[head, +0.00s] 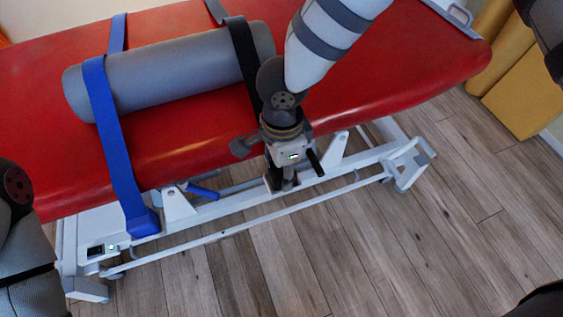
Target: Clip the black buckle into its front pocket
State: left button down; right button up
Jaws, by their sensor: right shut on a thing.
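The black strap (243,58) runs over the right part of a grey bolster and down the near side of the red table, behind my right arm. My right gripper (282,184) points down at the table's near side, in front of the white frame rail. It is shut on the black buckle at the strap's lower end; the gripper hides most of the buckle. The black buckle's front pocket cannot be made out behind the gripper, so I cannot tell whether the buckle is in it. My left gripper is out of view; only part of my left arm shows at the left edge.
The grey bolster (165,72) lies on the red treatment table (400,75). A blue strap (112,140) crosses its left part and ends in a blue buckle (141,222) at the white frame (205,212). Yellow blocks (525,90) stand at right. The wooden floor (400,255) in front is clear.

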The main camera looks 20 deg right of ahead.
dwell(0.4)
jog(key=o, duration=1.3)
jog(key=shift+c, duration=0.2)
notch_tip(320, 180, up, 12)
